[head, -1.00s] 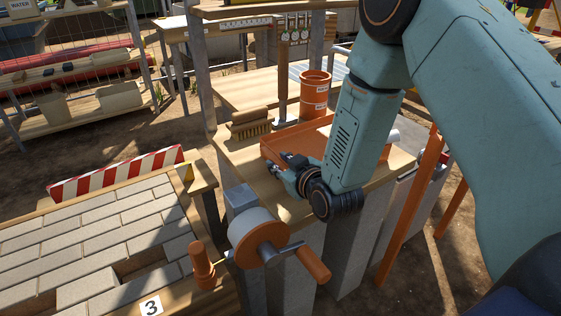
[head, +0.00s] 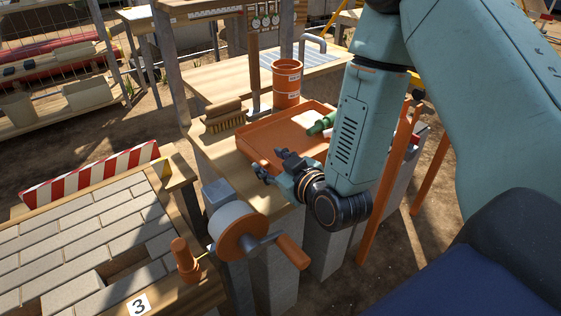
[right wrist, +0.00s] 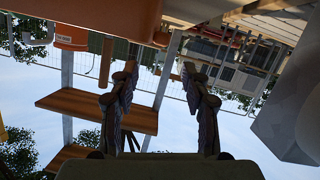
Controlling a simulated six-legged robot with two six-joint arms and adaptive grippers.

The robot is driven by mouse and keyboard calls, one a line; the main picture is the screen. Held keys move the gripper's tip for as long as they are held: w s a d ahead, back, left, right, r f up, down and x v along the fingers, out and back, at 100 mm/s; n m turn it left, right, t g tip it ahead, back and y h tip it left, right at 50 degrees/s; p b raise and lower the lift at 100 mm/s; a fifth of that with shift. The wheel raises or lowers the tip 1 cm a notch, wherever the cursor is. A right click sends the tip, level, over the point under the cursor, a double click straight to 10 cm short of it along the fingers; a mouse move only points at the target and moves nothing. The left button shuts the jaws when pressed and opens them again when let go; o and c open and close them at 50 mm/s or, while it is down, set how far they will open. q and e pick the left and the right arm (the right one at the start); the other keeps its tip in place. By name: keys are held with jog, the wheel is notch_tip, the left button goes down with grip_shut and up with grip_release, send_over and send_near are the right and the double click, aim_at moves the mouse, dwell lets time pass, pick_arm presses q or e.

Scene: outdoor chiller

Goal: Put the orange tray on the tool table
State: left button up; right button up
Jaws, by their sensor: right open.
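The orange tray (head: 268,134) lies on a wooden-topped table (head: 226,158) in the head view. A green object (head: 322,124) and a pale object show at its right side, partly hidden by my arm. My right gripper (head: 275,164) is open and empty at the tray's near left edge. Whether it touches the rim, I cannot tell. In the right wrist view, which is upside down, my open fingers (right wrist: 160,82) have nothing between them, and an orange surface that looks like the tray (right wrist: 105,14) fills the top left. My left gripper is not in view. Which table is the tool table is unclear.
An orange bucket (head: 286,84) and a brush (head: 226,118) stand behind and left of the tray. A reel with an orange handle (head: 240,229) is in front of the table. A paved bench (head: 80,245) is at left. Bare wood (head: 225,80) shows further back.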

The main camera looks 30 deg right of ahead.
jog(key=shift+p+v, duration=0.35)
jog(key=shift+v, duration=1.6)
